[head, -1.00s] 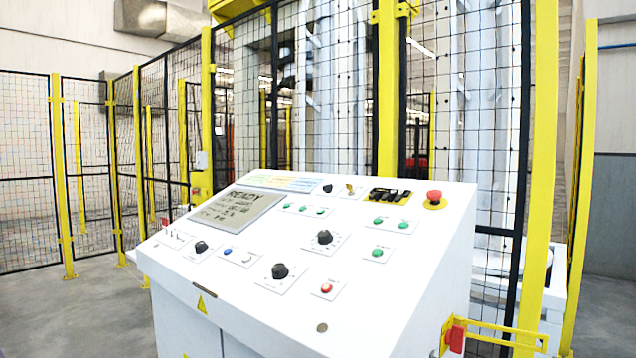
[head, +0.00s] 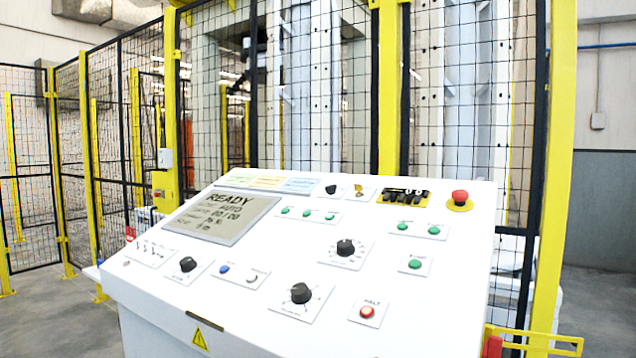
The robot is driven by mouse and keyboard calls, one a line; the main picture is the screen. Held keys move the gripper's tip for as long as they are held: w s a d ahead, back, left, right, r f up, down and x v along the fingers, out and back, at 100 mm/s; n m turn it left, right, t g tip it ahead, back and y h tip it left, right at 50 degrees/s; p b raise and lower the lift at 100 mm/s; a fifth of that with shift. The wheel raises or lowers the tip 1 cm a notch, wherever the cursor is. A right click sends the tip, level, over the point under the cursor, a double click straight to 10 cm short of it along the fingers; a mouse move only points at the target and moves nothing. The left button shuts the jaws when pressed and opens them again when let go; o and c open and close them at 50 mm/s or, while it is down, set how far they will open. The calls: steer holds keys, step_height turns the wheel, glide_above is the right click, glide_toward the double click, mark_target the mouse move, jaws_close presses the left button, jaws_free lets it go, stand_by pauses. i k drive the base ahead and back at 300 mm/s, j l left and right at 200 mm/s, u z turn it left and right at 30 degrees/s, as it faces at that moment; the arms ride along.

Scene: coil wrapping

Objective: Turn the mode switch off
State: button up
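The white control panel (head: 250,318) fills the lower middle of the head view. It carries black rotary knobs at the left (head: 187,264), the lower middle (head: 301,293), the centre (head: 345,247) and a small one at the top (head: 331,189). A brass-coloured key-like switch (head: 361,193) sits next to the small top knob. The labels are too small to read, so I cannot tell which is the mode switch or its setting. The display (head: 226,216) reads READY. My gripper is not in view.
A red mushroom button (head: 459,196) on a yellow base is at the top right. A red button (head: 366,311) marked HALT is at the lower right. Green buttons (head: 416,264) and a blue button (head: 224,269) lie between. Yellow-framed mesh fencing (head: 390,90) stands behind the panel.

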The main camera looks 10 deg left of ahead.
mark_target(331, 189)
steer(key=i+j, duration=0.1)
steer(key=j, duration=0.4)
steer(key=i+j+z, duration=0.1)
steer(key=j, duration=0.4)
steer(key=i+j, duration=0.1)
steer(key=j, duration=0.45)
steer(key=i+j+z, duration=0.1)
steer(key=j, duration=0.4)
